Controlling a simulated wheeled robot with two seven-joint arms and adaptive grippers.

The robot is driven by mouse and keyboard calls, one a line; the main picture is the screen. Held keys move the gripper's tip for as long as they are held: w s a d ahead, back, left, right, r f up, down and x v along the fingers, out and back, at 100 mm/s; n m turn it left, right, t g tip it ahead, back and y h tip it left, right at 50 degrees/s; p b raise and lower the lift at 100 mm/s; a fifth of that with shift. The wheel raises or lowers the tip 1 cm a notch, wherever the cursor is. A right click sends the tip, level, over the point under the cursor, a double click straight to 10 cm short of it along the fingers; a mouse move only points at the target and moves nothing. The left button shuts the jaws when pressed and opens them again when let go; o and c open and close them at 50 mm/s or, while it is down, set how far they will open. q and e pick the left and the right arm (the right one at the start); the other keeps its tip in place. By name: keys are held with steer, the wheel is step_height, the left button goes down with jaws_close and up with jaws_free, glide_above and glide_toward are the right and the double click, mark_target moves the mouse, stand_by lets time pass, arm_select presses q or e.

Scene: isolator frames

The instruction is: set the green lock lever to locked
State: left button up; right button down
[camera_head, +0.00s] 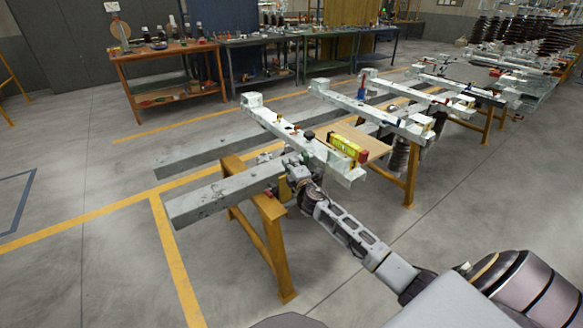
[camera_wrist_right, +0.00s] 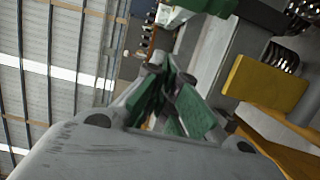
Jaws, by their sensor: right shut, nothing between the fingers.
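My right gripper (camera_head: 293,163) reaches the near side of the closest pale isolator frame (camera_head: 312,150), beside the trestle end. It is shut and empty. In the right wrist view its fingers (camera_wrist_right: 166,76), with green faces, come together near the middle. A dark green part (camera_wrist_right: 216,6) on a pale body shows at the top edge there, beyond and apart from the fingertips. I cannot tell whether this is the lock lever, nor how the lever is set. In the head view the lever is too small or hidden by the gripper. My left gripper is out of view.
The near frame rests on grey beams (camera_head: 225,194) over a yellow trestle (camera_head: 268,232). A yellow block (camera_head: 342,146) and a red part (camera_head: 363,157) sit on its right end. More frames stand behind. Workbenches (camera_head: 165,55) line the back. The floor at left is clear.

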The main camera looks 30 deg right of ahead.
mark_target(306, 155)
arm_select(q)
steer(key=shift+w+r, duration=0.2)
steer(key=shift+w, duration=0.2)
arm_select(e)
steer(key=d, duration=0.3)
steer(key=shift+s+d, duration=0.35)
steer(key=shift+s, duration=0.05)
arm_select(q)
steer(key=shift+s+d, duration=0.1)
